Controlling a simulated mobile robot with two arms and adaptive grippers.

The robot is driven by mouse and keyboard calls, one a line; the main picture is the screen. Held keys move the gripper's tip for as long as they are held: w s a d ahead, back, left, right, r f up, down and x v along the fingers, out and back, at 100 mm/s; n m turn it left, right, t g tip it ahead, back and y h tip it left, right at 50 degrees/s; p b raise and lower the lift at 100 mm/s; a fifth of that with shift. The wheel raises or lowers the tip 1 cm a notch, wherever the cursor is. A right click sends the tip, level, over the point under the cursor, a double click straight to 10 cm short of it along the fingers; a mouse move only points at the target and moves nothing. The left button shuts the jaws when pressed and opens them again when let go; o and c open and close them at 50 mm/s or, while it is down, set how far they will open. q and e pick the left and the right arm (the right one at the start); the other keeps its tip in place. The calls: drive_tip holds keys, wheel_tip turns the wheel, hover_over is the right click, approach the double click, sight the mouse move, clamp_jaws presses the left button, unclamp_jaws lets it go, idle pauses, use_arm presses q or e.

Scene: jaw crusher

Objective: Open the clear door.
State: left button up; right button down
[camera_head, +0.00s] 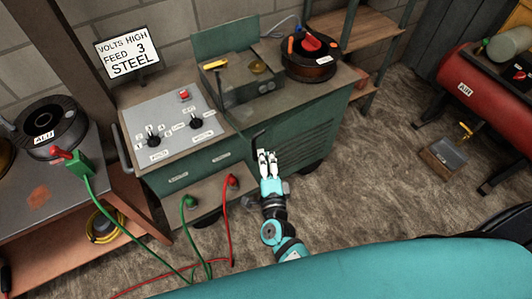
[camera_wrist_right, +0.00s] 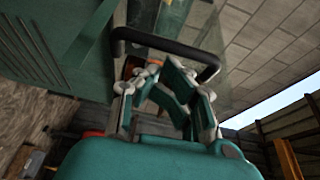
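In the right wrist view a black bar handle (camera_wrist_right: 165,40) crosses just beyond my right gripper (camera_wrist_right: 165,112). A see-through, faintly green pane (camera_wrist_right: 205,30) shows behind the handle and looks like the clear door. The gripper's two fingers are apart, with the handle near their tips. I cannot tell whether they touch it. In the head view my right gripper (camera_head: 267,158) is at the front right of the green machine (camera_head: 300,132), near its upper edge. The clear door's outline is hard to make out there. My left gripper is not in view.
The machine carries a knob panel (camera_head: 172,122), a wire feeder (camera_head: 240,82) and a spool (camera_head: 311,62). Green and red cables (camera_head: 228,230) hang from its front. A bench (camera_head: 50,185) stands left, a red air tank (camera_head: 480,95) right. Floor (camera_head: 400,180) between is mostly open.

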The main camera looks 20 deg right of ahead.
drive_tip(key=s+a, duration=0.1)
drive_tip(key=s, duration=1)
drive_tip(key=s+a+f+n+g+y+b, duration=0.1)
drive_tip(key=s+f+n+g+y, duration=0.25)
drive_tip(key=f+n, duration=0.65)
drive_tip(key=s+a+f+n+g+y, duration=0.1)
drive_tip(key=s+f+n+g+y, duration=0.2)
drive_tip(key=f, duration=1.2)
drive_tip(key=s+d+f+n+g+h, duration=0.2)
drive_tip(key=s+d+f+n+g, duration=0.2)
drive_tip(key=s+d+f, duration=0.3)
drive_tip(key=s+d+f+n+g+h+b, duration=0.1)
drive_tip(key=s+d+f+n+g, duration=0.4)
drive_tip(key=s+f, duration=0.6)
drive_tip(key=s+d+g+h, duration=0.1)
drive_tip(key=s+d, duration=0.1)
drive_tip(key=s, duration=0.3)
drive_tip(key=shift+w, duration=0.1)
